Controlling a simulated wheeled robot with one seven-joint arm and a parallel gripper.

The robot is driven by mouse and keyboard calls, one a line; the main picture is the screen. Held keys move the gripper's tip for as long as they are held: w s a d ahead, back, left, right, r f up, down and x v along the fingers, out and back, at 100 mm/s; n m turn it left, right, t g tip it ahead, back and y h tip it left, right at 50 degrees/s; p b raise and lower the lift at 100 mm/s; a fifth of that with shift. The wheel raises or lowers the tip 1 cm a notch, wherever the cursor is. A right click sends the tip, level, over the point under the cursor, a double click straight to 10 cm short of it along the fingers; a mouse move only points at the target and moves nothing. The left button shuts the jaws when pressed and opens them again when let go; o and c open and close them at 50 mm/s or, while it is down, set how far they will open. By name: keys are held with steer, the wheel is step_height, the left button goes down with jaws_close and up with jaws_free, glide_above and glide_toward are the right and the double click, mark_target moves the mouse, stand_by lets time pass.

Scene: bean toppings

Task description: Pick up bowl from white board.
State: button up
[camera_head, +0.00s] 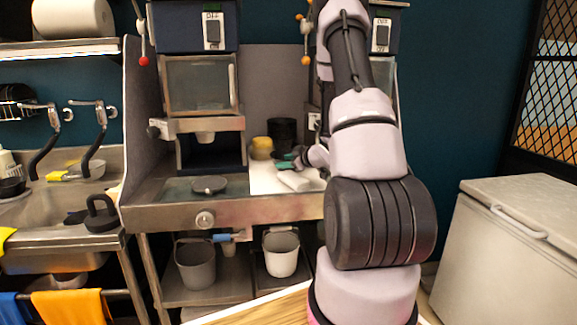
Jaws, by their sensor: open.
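The white board (262,183) lies on the steel counter, right of the dark machine bay. A yellow bowl or stack of bowls (261,146) stands at its back edge. A black stack of bowls or cups (282,131) stands just behind and right of it. My gripper (288,164) is low over the board, in front of the black stack, with green showing at its fingers. It is open, and I see nothing held. A pale block-like shape (294,181) is below it; I cannot tell what it is. My arm hides the board's right side.
A round dark lid (209,185) lies on the counter to the left. A sink (30,205) is at far left. Two buckets (281,252) hang or stand below the counter. A white chest (510,245) stands at right. A dark mesh partition (550,80) is behind it.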

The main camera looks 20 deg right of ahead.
mark_target(278, 161)
steer(key=x, duration=0.6)
steer(key=shift+d+r, duration=0.1)
steer(key=shift+d, duration=0.3)
jaws_close()
